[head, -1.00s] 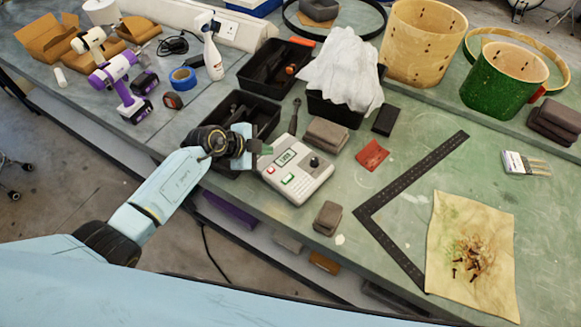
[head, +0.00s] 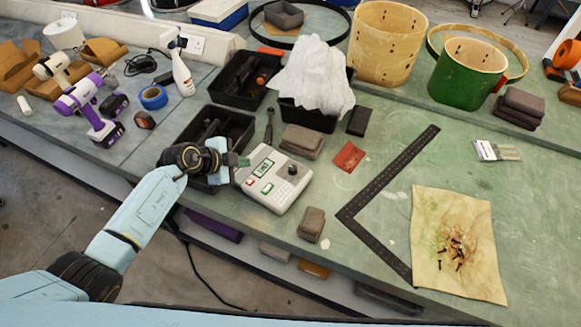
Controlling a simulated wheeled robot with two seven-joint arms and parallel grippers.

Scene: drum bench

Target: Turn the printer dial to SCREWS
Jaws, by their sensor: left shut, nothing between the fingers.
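The label printer (head: 272,180) is a pale box on the green bench, near its front edge. It has a small screen with a green frame (head: 262,167), a red button, a green button and a black round dial (head: 293,169) at its right side. The text at the dial is too small to read. My left gripper (head: 242,161) is shut and empty at the printer's upper left edge, pointing right, apart from the dial. I cannot tell whether it touches the printer. My right gripper is not in view.
Black trays (head: 215,135) stand behind and left of the printer, one with a white cloth (head: 313,78). A grey block (head: 311,224) sits in front right. A black metal square (head: 388,190) lies to the right.

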